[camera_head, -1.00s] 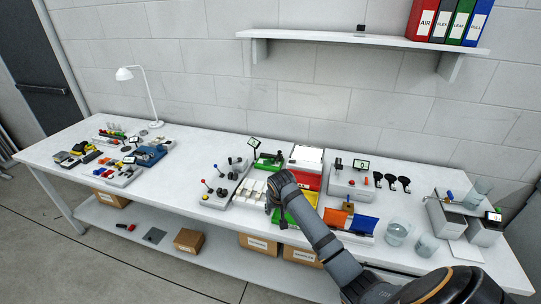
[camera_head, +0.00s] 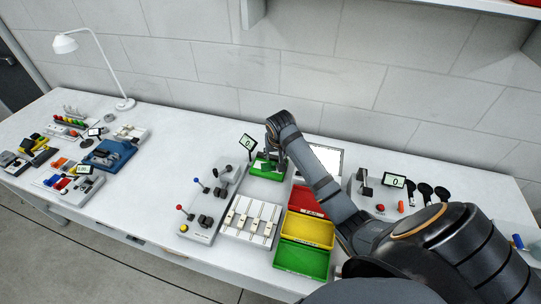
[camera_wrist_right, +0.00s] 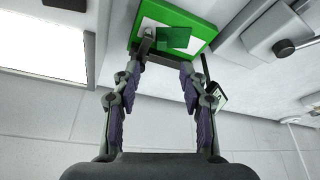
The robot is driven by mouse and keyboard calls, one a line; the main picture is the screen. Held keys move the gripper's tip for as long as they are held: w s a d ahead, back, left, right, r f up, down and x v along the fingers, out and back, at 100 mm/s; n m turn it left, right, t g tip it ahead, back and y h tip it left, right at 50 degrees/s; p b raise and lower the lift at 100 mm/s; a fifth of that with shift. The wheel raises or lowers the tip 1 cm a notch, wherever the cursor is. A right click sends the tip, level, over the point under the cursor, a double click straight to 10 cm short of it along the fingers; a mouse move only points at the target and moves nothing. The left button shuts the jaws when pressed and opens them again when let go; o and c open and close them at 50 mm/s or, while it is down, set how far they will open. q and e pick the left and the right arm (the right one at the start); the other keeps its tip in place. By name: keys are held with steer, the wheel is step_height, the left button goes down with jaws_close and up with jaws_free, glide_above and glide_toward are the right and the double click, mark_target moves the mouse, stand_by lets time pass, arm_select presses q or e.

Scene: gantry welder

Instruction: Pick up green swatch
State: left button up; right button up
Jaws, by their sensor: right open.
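The green swatch (camera_wrist_right: 174,38) shows in the right wrist view as a small dark green square on the pale top of a bright green box-shaped stand (camera_wrist_right: 205,32). In the head view the green stand (camera_head: 262,174) is at the back middle of the table, and my arm and gripper hide most of its top. My right gripper (camera_wrist_right: 163,68) is open and empty, its two fingers pointing at the stand with the swatch just past the fingertips. In the head view the right gripper (camera_head: 268,154) is over the stand. My left gripper is not in view.
A small display (camera_head: 247,142) stands beside the green stand. Red (camera_head: 306,200), yellow (camera_head: 308,229) and green (camera_head: 300,260) trays lie in front. A lever box (camera_head: 199,232) and a slotted white rack (camera_head: 250,220) are to the left.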

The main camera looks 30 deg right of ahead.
mark_target(273, 164)
steer(key=x, duration=0.4)
steer(key=shift+f+p, duration=0.2)
steer(key=shift+p, duration=0.15)
steer(key=shift+w+f, duration=0.1)
steer(key=shift+f, duration=0.3)
steer(key=x, duration=0.2)
steer(key=p+x, duration=0.1)
steer(key=x, duration=0.2)
steer(key=shift+w, duration=0.25)
steer(key=shift+s+r, duration=0.1)
steer(key=shift+r, duration=0.1)
steer(key=shift+c, duration=1.3)
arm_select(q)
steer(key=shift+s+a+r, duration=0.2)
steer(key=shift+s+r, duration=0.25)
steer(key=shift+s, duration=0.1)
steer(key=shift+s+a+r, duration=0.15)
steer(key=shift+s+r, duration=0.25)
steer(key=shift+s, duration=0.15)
arm_select(e)
jaws_close()
